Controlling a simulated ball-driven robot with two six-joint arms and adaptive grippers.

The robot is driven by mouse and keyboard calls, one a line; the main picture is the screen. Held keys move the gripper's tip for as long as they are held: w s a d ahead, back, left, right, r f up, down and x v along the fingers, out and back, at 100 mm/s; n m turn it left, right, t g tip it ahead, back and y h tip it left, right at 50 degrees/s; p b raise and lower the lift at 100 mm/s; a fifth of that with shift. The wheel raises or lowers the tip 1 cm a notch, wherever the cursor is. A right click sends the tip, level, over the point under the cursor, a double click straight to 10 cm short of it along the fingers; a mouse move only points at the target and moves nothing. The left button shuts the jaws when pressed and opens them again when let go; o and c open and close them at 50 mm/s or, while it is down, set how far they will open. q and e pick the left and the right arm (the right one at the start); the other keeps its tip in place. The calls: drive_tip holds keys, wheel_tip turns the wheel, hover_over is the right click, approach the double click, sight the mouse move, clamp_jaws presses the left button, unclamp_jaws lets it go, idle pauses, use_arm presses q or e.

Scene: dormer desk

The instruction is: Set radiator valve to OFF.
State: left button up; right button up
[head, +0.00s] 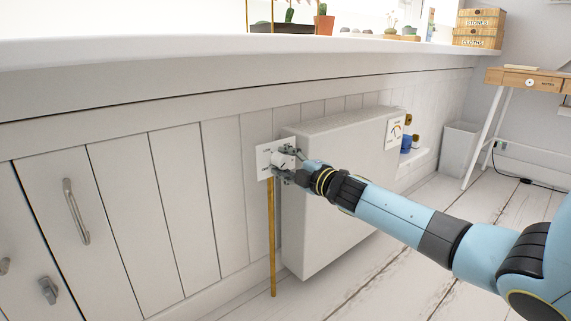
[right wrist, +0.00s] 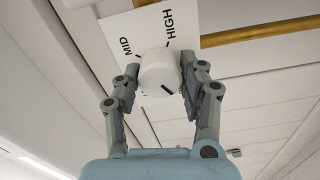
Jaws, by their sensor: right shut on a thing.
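The radiator valve is a white round knob (head: 281,160) on a white square plate (head: 263,153), left of the white radiator (head: 335,185). My right gripper (head: 287,165) is at the plate, shut on the knob. In the right wrist view the knob (right wrist: 158,73) sits between the two fingers (right wrist: 160,78), one on each side. A short black mark shows on the knob's face, toward its lower right. The plate (right wrist: 138,22) shows the labels MID and HIGH; other lettering is mostly hidden by knob and fingers. I cannot tell which label the mark meets. My left gripper is not in view.
A brass-coloured pipe (head: 272,245) runs down from the plate. A gauge panel (head: 396,130) is on the radiator's far end. A long white sill (head: 200,55) overhangs above. Cabinet doors with handles (head: 76,210) are at left. The plank floor (head: 390,275) in front is clear.

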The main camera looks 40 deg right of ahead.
drive_tip(key=shift+f, duration=0.1)
idle(0.3)
drive_tip(key=o, duration=1.2)
drive_tip(key=shift+s+d, duration=0.2)
drive_tip(key=shift+s, duration=2.8)
drive_tip(key=shift+s+d, duration=0.2)
drive_tip(key=shift+s, duration=2.8)
